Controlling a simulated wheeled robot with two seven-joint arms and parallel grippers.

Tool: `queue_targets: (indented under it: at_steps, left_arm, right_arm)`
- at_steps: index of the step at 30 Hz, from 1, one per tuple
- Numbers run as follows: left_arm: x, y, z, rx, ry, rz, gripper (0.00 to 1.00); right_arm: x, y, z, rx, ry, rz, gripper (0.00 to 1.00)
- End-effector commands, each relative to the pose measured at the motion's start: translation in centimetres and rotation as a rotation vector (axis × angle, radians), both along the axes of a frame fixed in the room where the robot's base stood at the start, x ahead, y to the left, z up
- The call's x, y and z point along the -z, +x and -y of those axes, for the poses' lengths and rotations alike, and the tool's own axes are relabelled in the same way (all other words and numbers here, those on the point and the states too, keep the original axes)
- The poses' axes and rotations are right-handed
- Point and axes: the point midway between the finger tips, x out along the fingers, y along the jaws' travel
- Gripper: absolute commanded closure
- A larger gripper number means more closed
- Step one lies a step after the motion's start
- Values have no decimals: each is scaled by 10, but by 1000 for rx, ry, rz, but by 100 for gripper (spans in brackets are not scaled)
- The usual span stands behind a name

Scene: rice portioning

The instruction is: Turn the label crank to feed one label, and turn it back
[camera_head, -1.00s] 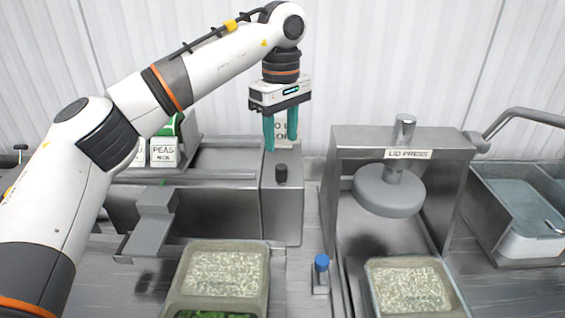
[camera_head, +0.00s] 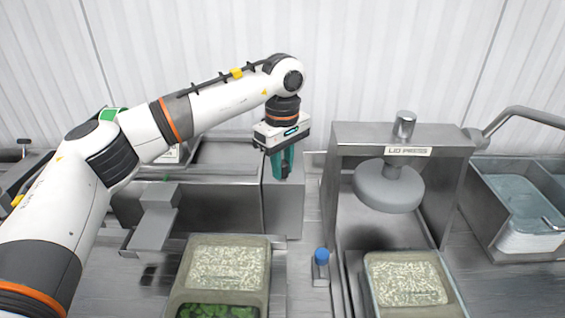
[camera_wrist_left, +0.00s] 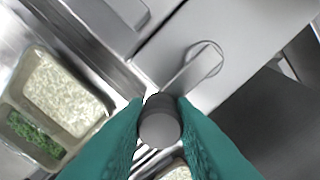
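The label crank shows in the left wrist view as a thin arm (camera_wrist_left: 187,73) running from a round pivot to a dark upright knob (camera_wrist_left: 160,127). My left gripper (camera_head: 282,174) is down at the top of the grey metal housing (camera_head: 283,212), and its teal fingers hide the knob in the head view. In the left wrist view the fingers of this gripper (camera_wrist_left: 161,101) lie against both sides of the knob, shut on it. My right gripper is in neither view.
A tray (camera_head: 270,262) of rice and greens stands in front of the housing. A blue-topped peg (camera_head: 321,257) is beside it. The lid press (camera_head: 345,135) stands to the right, with another rice tray (camera_head: 455,300) below. A metal bin (camera_head: 490,215) is at far right.

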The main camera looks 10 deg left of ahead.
Motion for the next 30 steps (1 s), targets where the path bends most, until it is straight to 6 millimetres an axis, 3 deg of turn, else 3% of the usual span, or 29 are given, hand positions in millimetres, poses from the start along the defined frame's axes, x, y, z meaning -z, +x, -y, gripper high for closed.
queue_targets:
  at_steps: [4, 17, 30]
  left_arm:
    - [0, 0, 0, 0, -1, 1, 100]
    - [0, 2, 7, -112, 0, 1, 100]
    - [-1, 12, 25, -498, -1, 3, 99]
  right_arm:
    - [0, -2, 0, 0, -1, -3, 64]
    - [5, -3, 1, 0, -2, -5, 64]
    - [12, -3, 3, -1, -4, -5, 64]
